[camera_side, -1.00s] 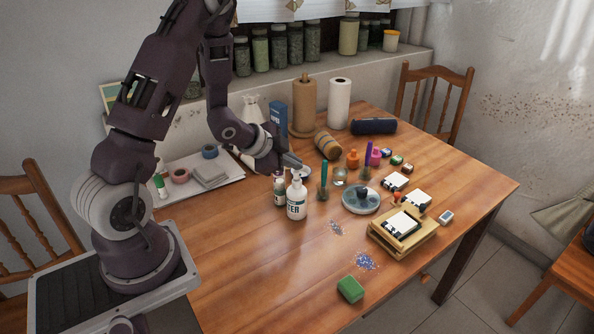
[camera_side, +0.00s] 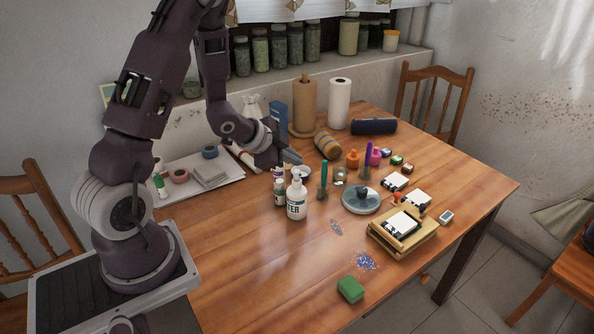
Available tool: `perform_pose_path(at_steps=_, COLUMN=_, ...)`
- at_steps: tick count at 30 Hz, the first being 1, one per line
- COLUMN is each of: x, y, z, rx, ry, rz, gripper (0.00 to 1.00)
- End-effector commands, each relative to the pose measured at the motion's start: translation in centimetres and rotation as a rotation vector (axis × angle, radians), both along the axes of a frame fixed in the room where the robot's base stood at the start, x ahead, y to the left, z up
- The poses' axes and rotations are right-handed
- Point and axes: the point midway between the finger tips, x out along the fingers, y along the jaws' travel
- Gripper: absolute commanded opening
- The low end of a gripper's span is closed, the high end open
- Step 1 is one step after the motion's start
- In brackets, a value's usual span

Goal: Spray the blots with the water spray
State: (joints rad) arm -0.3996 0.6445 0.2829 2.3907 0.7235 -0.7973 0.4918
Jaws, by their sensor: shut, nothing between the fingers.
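The water spray (camera_side: 297,198) is a white bottle with a white pump top and dark lettering that ends in "TER". It stands upright on the wooden table, just right of a small bottle. One speckled blue blot (camera_side: 365,261) lies on the table toward the front, and a smaller, fainter one (camera_side: 336,227) lies farther back, right of the spray. My gripper (camera_side: 297,157) is shut and empty, in the air just above and behind the spray's top. It looks apart from the spray, but the depth between them is hard to judge.
A small dark bottle (camera_side: 279,190) stands close left of the spray. A green sponge (camera_side: 350,289) lies near the front blot. A grey round dish (camera_side: 361,200) and a wooden stand (camera_side: 403,237) with a white pad are to the right. The table's front left is clear.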

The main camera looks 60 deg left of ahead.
Motion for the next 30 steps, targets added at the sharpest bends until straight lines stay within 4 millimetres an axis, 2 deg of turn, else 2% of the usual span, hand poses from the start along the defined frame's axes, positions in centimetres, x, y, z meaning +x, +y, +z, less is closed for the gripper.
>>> perform_pose_path(at_steps=7, x=0.1, y=0.0, z=0.5, rx=0.000, ry=-0.002, rz=-0.001, gripper=0.00)
perform_pose_path(at_steps=18, x=0.1, y=0.0, z=5.2, rx=0.000, ry=-0.004, rz=-0.002, gripper=0.00)
perform_pose_path(at_steps=21, x=0.0, y=0.0, z=5.9, rx=0.001, ry=-0.002, rz=-0.002, gripper=0.00)
perform_pose_path(at_steps=30, x=0.0, y=0.0, z=6.0, rx=0.000, ry=0.001, rz=0.000, gripper=0.00)
